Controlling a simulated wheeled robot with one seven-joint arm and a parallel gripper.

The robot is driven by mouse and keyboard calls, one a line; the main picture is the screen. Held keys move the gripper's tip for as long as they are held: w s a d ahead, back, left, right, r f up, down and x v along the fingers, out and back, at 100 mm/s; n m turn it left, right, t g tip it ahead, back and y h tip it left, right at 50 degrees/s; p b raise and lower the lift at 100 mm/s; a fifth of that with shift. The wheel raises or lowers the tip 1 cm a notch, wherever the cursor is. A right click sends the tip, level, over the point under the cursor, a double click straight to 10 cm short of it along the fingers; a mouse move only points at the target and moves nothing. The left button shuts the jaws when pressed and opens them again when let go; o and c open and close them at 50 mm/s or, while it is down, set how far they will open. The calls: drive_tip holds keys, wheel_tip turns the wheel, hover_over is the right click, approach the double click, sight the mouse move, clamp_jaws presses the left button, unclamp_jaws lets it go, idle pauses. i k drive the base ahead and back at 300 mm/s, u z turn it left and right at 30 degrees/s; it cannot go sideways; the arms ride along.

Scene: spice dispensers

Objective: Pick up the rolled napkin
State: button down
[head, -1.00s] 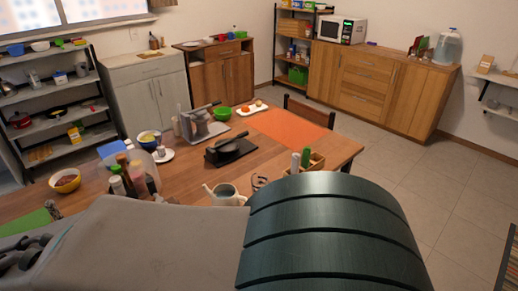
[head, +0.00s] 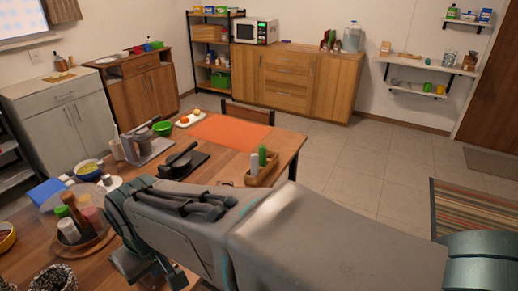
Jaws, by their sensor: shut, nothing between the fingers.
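I cannot make out a rolled napkin in the head view; my arm covers much of the near part of the wooden dining table (head: 228,160). My arm reaches across from the right to the left. My gripper (head: 165,277) is at the lower left, over the near part of the table, partly hidden by my own wrist. It is shut, and nothing shows held in it.
Near my gripper stand a tray of bottles (head: 80,225) and a dark patterned pot (head: 53,278). A wooden caddy with shakers (head: 262,170), a black press-like tool (head: 182,160) and an orange mat (head: 231,131) lie beyond my arm.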

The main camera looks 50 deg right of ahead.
sight(262, 149)
drive_tip(key=z, duration=2.7)
drive_tip(key=i, duration=2.75)
drive_tip(key=u, duration=2.55)
